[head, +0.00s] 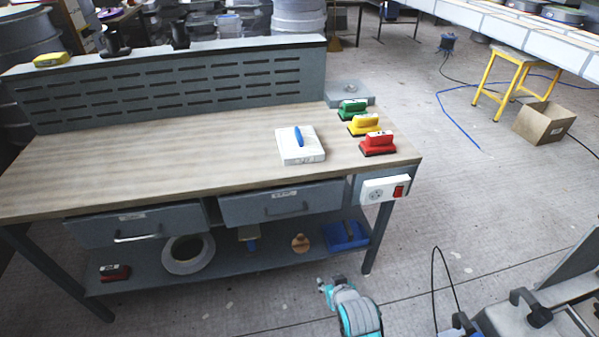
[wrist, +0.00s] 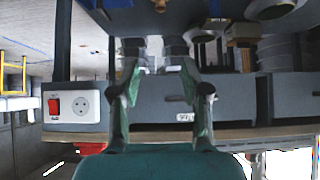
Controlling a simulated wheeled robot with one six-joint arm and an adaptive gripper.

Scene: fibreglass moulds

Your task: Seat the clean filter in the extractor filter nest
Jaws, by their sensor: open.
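A white square pad with a blue handle (head: 287,153), possibly the clean filter, lies flat on the workbench top, right of the middle. I cannot clearly identify the filter nest; a low grey box (head: 349,101) with a pale top stands beyond the bench's far right corner. My gripper (head: 322,287) is low in front of the bench, below the right drawer and apart from the pad. In the wrist view my gripper (wrist: 160,78) is open and empty, with the bench upside down and a labelled drawer front (wrist: 230,98) beyond the fingers.
Green (head: 353,112), yellow (head: 366,127) and red (head: 378,148) handled blocks line the bench's right end. A socket box with red switch (head: 376,193) hangs below that corner. The lower shelf (head: 205,267) holds several items. The bench top's left half is clear.

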